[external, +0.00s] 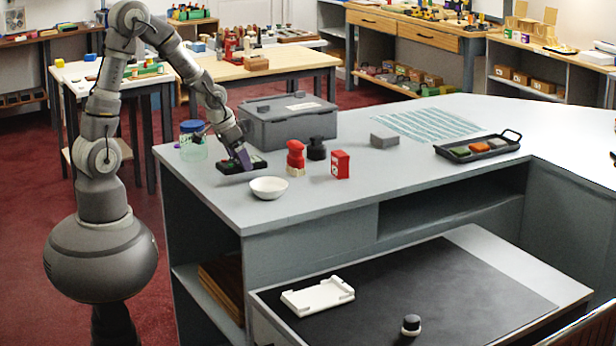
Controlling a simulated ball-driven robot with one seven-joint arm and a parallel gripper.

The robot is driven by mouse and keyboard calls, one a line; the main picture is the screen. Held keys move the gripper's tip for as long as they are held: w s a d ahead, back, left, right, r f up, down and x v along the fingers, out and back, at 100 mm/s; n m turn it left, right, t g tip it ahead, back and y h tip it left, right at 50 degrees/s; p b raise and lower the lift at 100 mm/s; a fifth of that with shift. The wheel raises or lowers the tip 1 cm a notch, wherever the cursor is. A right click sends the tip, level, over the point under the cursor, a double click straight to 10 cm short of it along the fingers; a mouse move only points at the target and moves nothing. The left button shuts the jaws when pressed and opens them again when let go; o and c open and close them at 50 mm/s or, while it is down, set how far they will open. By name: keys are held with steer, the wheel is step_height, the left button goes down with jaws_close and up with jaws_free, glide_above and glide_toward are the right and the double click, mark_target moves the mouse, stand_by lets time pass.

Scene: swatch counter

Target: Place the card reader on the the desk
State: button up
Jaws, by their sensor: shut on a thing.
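The card reader (228,167) is a dark flat device on the grey counter (330,205), near its left edge. My gripper (244,160) points down at the device's right part and is shut on it. Whether the device touches the counter or is slightly raised is hard to tell. The lower desk (455,300) with a black mat stands in front of the counter. A white tray-like holder (318,296) and a small black-and-white round item (411,325) are on it.
Near my gripper are a white bowl (268,187), a jar (193,142), a grey case (288,120), red (295,158) and black (316,149) figures, and a red box (340,164). A dark tray (478,147) lies right. The desk mat's middle is clear.

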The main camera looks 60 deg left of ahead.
steer(key=shift+m+h, duration=0.3)
steer(key=shift+m, duration=0.3)
steer(key=s+a+p, duration=0.1)
steer(key=s+a, duration=0.1)
steer(key=s, duration=0.1)
steer(key=s+a+r+p, duration=0.1)
steer(key=s+a, duration=0.1)
steer(key=s, duration=0.1)
steer(key=s+a+p, duration=0.1)
steer(key=s+a, duration=0.1)
steer(key=s, duration=0.1)
steer(key=shift+a+r, duration=0.2)
steer(key=shift+r, duration=0.15)
steer(key=shift+s+a, duration=0.2)
steer(key=shift+s, duration=0.3)
